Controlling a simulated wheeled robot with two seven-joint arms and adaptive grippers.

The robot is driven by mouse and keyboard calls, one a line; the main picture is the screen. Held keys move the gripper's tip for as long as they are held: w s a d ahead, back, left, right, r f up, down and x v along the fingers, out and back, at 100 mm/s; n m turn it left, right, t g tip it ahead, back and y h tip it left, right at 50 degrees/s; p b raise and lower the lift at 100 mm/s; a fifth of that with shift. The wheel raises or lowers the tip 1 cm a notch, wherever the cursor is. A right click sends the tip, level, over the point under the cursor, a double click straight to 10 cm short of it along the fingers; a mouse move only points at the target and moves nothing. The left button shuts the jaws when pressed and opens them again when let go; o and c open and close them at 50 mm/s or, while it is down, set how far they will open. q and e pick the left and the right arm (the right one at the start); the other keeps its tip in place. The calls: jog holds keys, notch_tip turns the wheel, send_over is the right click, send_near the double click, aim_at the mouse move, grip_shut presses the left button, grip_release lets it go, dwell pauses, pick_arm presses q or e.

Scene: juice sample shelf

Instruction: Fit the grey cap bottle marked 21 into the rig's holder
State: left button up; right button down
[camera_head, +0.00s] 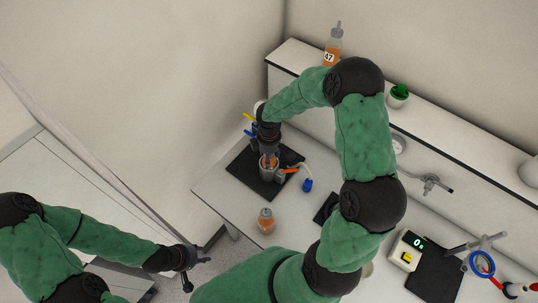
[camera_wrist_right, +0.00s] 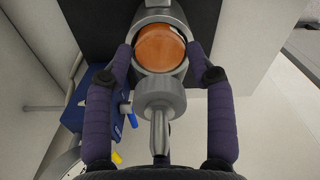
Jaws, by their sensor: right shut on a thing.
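The rig (camera_head: 283,178) stands on a dark base plate at the table's far left end, with a grey ring holder (camera_wrist_right: 174,14) in the right wrist view. My right gripper (camera_head: 268,150) is above the rig, pointing down. In the right wrist view my right gripper (camera_wrist_right: 160,75) is shut on the bottle, whose grey cap (camera_wrist_right: 160,97) and nozzle point toward the palm. The orange bottle body (camera_wrist_right: 160,48) shows at the ring; how deep it sits is unclear. The mark 21 is not visible. My left gripper (camera_head: 194,260) is open and empty, off the table at lower left.
An orange bottle (camera_head: 265,221) stands on the table in front of the rig. A bottle marked 47 (camera_head: 332,56) and a plant (camera_head: 399,94) stand on the shelf. A scale (camera_head: 407,250) and ring stand (camera_head: 482,264) are at right. A blue-tipped hose (camera_head: 307,185) lies beside the rig.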

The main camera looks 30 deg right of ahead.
jog(key=shift+c, duration=1.7)
grip_release()
jog(key=shift+f, duration=0.1)
notch_tip(320, 180, up, 12)
jog(key=shift+r, duration=0.1)
